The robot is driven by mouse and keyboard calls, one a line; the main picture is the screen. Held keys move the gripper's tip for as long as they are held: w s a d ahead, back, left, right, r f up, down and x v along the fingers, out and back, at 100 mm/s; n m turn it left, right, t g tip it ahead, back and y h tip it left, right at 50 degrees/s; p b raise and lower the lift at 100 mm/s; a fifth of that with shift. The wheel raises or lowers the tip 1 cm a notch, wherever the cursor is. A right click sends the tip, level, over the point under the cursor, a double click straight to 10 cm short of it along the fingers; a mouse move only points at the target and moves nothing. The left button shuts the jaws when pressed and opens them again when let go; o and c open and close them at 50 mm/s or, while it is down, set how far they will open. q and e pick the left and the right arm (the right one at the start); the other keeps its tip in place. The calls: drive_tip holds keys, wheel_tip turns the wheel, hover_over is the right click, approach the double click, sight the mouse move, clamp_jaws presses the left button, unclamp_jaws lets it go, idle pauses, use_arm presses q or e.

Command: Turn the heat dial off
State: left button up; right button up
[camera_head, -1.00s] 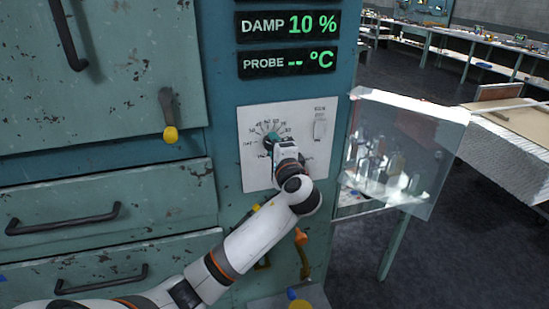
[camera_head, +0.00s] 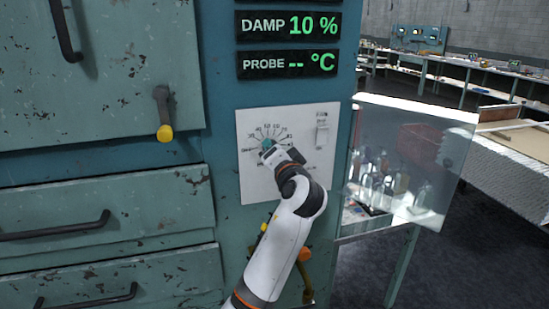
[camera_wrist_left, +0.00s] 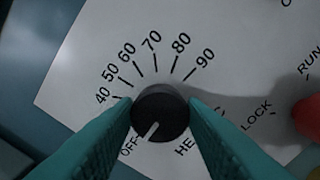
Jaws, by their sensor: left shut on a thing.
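The heat dial (camera_wrist_left: 160,112) is a dark round knob with a white pointer line. In the left wrist view the pointer aims down and left, at or very near the OFF mark. My left gripper (camera_head: 268,145) is shut on the dial; its teal fingers (camera_wrist_left: 162,120) lie on either side of the knob. The dial sits on a white plate (camera_head: 252,185) printed with numbers from 40 to 90. In the head view my gripper and wrist hide most of the dial. My right gripper is in neither current view.
A switch (camera_head: 322,135) is at the plate's upper right. A red knob (camera_wrist_left: 308,117) by RUN and LOCK shows in the wrist view. A glass panel (camera_head: 410,160) stands right of the cabinet, with bottles behind it. A yellow-tipped lever (camera_head: 164,120) hangs left. DAMP reads 10 %.

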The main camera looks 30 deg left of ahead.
use_arm(q)
drive_tip(key=shift+f, duration=0.1)
idle(0.4)
drive_tip(key=o, duration=1)
drive_tip(key=shift+b+v, duration=1.6)
drive_tip(key=shift+v, duration=4.45)
